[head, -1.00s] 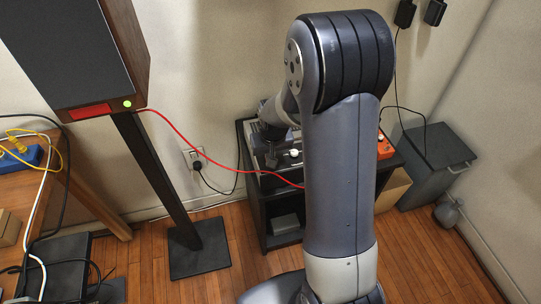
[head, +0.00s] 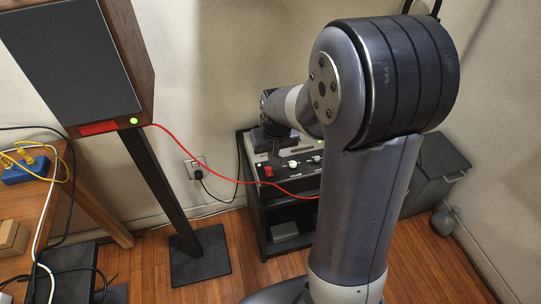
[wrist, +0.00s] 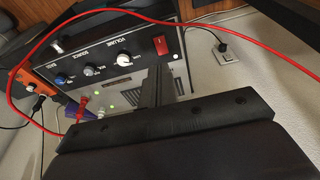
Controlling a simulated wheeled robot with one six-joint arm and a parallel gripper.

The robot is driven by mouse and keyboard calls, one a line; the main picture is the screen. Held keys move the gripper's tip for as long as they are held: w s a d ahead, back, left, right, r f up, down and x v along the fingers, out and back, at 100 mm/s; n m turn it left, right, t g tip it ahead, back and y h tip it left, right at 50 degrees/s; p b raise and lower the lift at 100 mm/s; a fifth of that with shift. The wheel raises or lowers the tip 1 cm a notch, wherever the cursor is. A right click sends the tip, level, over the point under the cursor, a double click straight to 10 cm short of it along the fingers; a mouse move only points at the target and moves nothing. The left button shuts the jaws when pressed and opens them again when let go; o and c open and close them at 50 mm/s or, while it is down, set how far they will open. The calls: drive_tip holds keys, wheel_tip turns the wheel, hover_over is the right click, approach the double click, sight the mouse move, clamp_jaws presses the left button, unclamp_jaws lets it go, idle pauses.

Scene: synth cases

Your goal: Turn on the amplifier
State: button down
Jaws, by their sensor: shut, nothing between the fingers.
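The amplifier (head: 308,168) is a grey-black unit on top of a black shelf stand, partly hidden by my arm. Its red rocker switch (head: 268,171) and white knobs show in the head view. In the wrist view its panel (wrist: 104,73) appears tilted, with the red switch (wrist: 161,45) and a white volume knob (wrist: 123,59). A small pale dot (wrist: 176,57) beside the switch does not look lit. A small green light (wrist: 110,92) shows lower on the panel. My gripper (wrist: 160,72) is shut and empty, below the switch in the picture; contact cannot be told.
A red cable (head: 225,171) runs from the speaker (head: 75,60) across the amplifier's front, and loops through the wrist view. A wall socket (head: 196,168) with a black plug is left of the stand. A grey bin (head: 435,180) stands right.

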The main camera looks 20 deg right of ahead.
drive_tip(key=v, duration=0.3)
drive_tip(key=shift+s, duration=0.4)
drive_tip(key=shift+f, duration=0.15)
drive_tip(key=x, duration=0.2)
drive_tip(key=w+x, duration=0.1)
drive_tip(key=x, duration=0.2)
drive_tip(key=w+x, duration=0.1)
drive_tip(key=x, duration=0.2)
drive_tip(key=shift+b, duration=0.35)
drive_tip(key=shift+w+f+b, duration=0.15)
drive_tip(key=shift+b, duration=1.2)
drive_tip(key=p+v, duration=0.1)
drive_tip(key=v, duration=0.3)
drive_tip(key=shift+r, duration=0.35)
